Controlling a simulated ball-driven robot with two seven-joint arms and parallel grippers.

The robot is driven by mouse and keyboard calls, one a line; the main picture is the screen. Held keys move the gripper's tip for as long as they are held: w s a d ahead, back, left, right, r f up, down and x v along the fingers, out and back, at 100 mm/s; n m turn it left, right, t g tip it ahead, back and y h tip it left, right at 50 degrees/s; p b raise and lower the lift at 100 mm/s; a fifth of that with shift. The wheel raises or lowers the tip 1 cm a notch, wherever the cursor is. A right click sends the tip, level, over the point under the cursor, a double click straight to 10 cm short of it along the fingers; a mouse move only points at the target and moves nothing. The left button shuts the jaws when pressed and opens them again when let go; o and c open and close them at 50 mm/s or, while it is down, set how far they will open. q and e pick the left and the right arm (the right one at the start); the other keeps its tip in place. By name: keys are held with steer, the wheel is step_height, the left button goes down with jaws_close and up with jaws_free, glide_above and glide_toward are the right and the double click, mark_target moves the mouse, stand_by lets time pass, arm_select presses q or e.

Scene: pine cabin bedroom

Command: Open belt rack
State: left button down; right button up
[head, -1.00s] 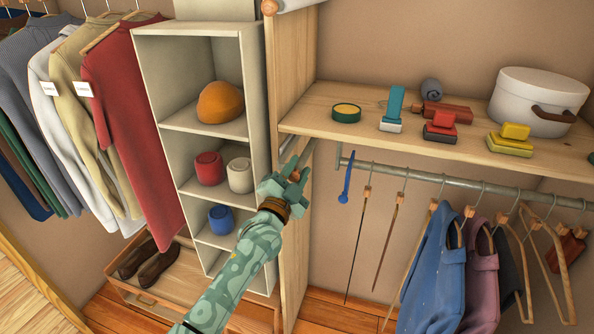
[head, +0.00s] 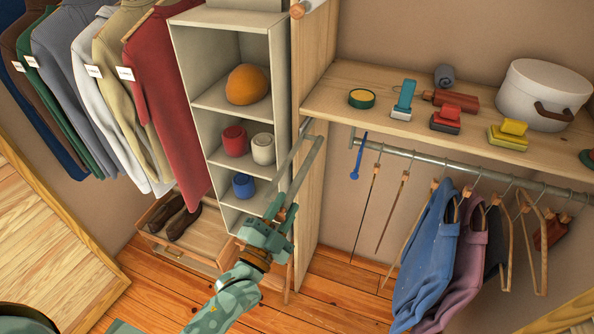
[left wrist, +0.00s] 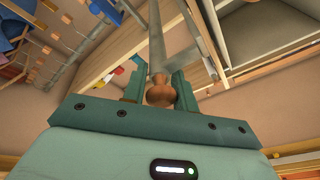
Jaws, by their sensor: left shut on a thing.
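The belt rack (head: 308,163) is a pair of pale metal rails standing out from the wooden partition (head: 316,225) beside the cubby shelf. In the left wrist view the rack's rail (left wrist: 156,38) runs away from my gripper and ends in a round orange-brown wooden knob (left wrist: 159,91). My left gripper (head: 281,219) is at the rack's near end. In the left wrist view my left gripper (left wrist: 160,88) has its teal fingers closed on either side of the knob. My right gripper is not in view.
Hanging shirts (head: 160,95) are further left. A low shoe drawer (head: 205,245) lies below. A clothes rod (head: 450,166) with hangers is right of the partition.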

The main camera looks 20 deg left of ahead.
arm_select(q)
steer(key=s+p, duration=0.2)
steer(key=s, duration=0.7)
steer(key=shift+s+a+r, duration=0.2)
steer(key=shift+s+a, duration=0.05)
steer(key=shift+s, duration=0.15)
steer(key=c, duration=1.2)
jaws_free()
steer(key=shift+o, duration=0.2)
steer(key=shift+f, duration=0.1)
steer(key=b+v, duration=0.4)
steer(key=v, duration=1.2)
steer(key=shift+s, duration=0.25)
